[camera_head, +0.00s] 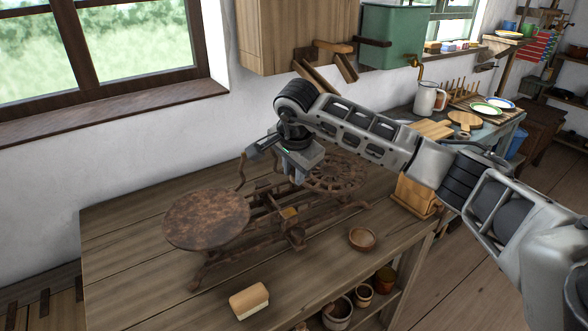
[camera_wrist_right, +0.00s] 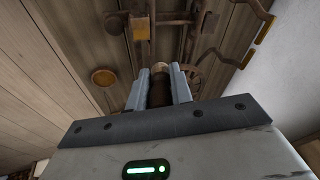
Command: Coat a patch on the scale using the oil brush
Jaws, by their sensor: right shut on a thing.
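The scale is a rusty balance on the wooden table, with a round plate (camera_head: 207,218) at left and a spoked round pan (camera_head: 338,172) at right. Its frame also shows in the right wrist view (camera_wrist_right: 190,35). My right gripper (camera_head: 294,176) is above the scale, between plate and pan. In the right wrist view my right gripper (camera_wrist_right: 160,80) is shut on a brown handle with a pale tip, seemingly the oil brush (camera_wrist_right: 159,93). The brush cannot be made out in the head view, and I cannot tell whether it touches the scale. My left gripper is out of view.
A small wooden bowl (camera_head: 362,239) stands right of the scale. A pale-sided wooden block (camera_head: 249,301) lies near the front edge. A wooden holder (camera_head: 414,197) stands at the table's right end. The wall and a hanging cabinet (camera_head: 295,35) are behind. The front left tabletop is clear.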

